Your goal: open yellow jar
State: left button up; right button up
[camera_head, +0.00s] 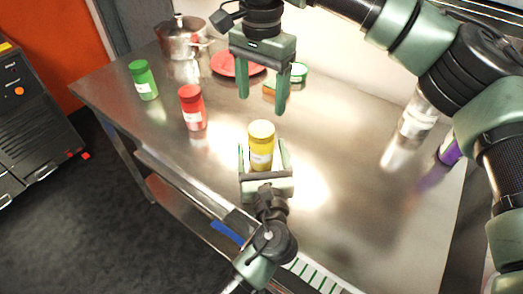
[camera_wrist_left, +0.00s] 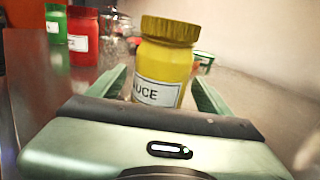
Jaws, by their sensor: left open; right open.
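The yellow jar (camera_head: 261,156) stands upright on the steel table, with its yellow lid (camera_head: 261,129) on and a white label on its side. It also shows in the left wrist view (camera_wrist_left: 166,68), with part of its label readable as "UCE". My left gripper (camera_head: 263,148) is open, low at the jar, with one finger on each side of the body. Whether the fingers touch it I cannot tell. My right gripper (camera_head: 262,104) is open and empty, pointing down; in the picture its fingertips are just above and behind the lid.
A red jar (camera_head: 192,108) and a green jar (camera_head: 144,80) stand to the left on the steel table (camera_head: 340,200). A pot (camera_head: 182,40), a red plate (camera_head: 236,64) and a green-lidded container (camera_head: 298,72) are behind. A clear container (camera_head: 417,118) and a purple-banded item (camera_head: 448,150) stand right.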

aim_at(261, 129)
pick_arm(q)
jog(key=shift+w, duration=0.35)
jog(key=shift+c, duration=0.3)
grip_shut()
pick_arm(e)
jog(key=m, duration=0.3)
jog(key=shift+m, duration=0.3)
jog(key=shift+f+m, duration=0.15)
jog(key=shift+m, duration=0.25)
jog(key=shift+f, duration=3.85)
